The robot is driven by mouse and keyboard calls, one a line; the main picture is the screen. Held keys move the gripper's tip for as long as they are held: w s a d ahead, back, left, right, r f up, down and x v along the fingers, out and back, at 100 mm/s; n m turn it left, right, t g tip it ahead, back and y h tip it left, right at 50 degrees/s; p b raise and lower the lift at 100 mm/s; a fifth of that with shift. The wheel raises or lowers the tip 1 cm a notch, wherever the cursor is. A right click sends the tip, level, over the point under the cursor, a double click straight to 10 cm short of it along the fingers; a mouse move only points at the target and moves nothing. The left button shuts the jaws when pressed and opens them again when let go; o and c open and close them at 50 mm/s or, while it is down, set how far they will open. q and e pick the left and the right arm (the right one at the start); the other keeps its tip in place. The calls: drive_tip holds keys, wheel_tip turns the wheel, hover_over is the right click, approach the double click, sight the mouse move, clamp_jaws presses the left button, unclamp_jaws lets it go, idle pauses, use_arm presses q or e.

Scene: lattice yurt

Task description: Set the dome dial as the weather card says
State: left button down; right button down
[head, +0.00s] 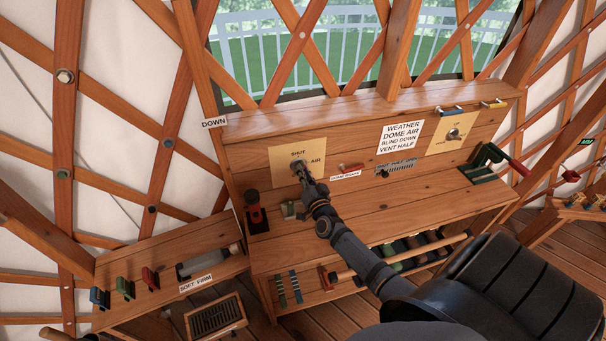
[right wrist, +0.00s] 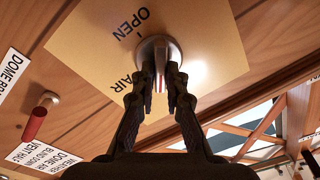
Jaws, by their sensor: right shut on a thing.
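The dome dial is a round metal knob (right wrist: 158,47) on a tan plate (head: 284,170) in the upright panel, left of centre. In the head view the plate reads SHUT and AIR; in the right wrist view OPEN and AIR show. My right gripper (head: 301,169) is shut on the dial, its two fingers on either side of the grip. A red line shows between the fingers, but I cannot tell which mark the dial points to. The weather card (head: 401,137) reads "WEATHER, DOME AIR, BLIND DOWN, VENT HALF". My left gripper is not in view.
A second tan plate with a knob (head: 453,133) is at the panel's right. A red-handled lever (head: 351,167) and a slotted slider (head: 396,167) sit between. A red-and-black item (head: 255,214) stands left; a green-and-red lever (head: 492,163) stands right. The shelf's middle right is clear.

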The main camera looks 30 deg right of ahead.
drive_tip(key=m, duration=0.3)
drive_tip(key=m+h+b, duration=0.1)
drive_tip(key=m, duration=0.3)
drive_tip(key=m+b, duration=0.1)
drive_tip(key=m, duration=0.3)
drive_tip(key=shift+f, duration=0.3)
idle(0.4)
drive_tip(key=c, duration=1.4)
unclamp_jaws()
drive_tip(key=shift+s, duration=0.1)
drive_tip(key=v, duration=1.2)
drive_tip(key=shift+a, duration=0.15)
